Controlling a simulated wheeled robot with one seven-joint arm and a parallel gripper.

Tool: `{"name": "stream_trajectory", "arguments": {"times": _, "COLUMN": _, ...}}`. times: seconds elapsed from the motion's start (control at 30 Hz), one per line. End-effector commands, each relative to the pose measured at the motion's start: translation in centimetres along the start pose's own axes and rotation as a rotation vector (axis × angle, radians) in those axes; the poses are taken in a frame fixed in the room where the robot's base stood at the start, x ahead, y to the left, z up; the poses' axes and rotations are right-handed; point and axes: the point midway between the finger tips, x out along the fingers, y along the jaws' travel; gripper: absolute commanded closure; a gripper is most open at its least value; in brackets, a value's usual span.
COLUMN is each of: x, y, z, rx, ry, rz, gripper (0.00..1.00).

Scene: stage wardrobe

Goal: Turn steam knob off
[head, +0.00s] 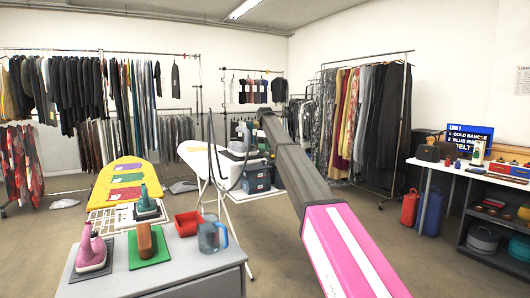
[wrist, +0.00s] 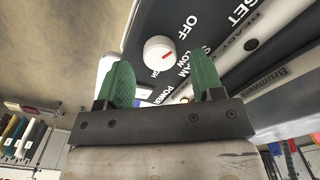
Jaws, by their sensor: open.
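In the wrist view a round white steam knob (wrist: 160,53) with a red mark sits on a dark control panel (wrist: 207,22). OFF is printed above and right of it, with LOW and HIGH closer round it. The red mark points right, roughly toward LOW and away from OFF. My gripper (wrist: 163,72) is open, its green fingers on either side of the knob in the picture. The knob appears beyond the fingertips; I see no contact. In the head view my arm hides the gripper and knob near the white ironing board (head: 196,152).
A blue-grey boxy unit (head: 257,180) sits by the ironing board. A grey cabinet (head: 170,280) in front carries irons and a blue jug (head: 209,238). A yellow board (head: 125,172) stands left, a white table (head: 455,172) right.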

Motion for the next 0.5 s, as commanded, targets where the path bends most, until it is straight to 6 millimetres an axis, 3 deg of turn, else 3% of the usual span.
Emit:
{"name": "stream_trajectory", "arguments": {"times": 0.3, "x": -5.9, "y": 0.1, "z": -0.1, "rx": -0.001, "ry": 0.001, "rz": 0.001, "gripper": 0.39}}
{"name": "stream_trajectory", "arguments": {"times": 0.5, "x": -8.7, "y": 0.1, "z": -0.1, "rx": -0.001, "ry": 0.001, "rz": 0.001, "gripper": 0.39}}
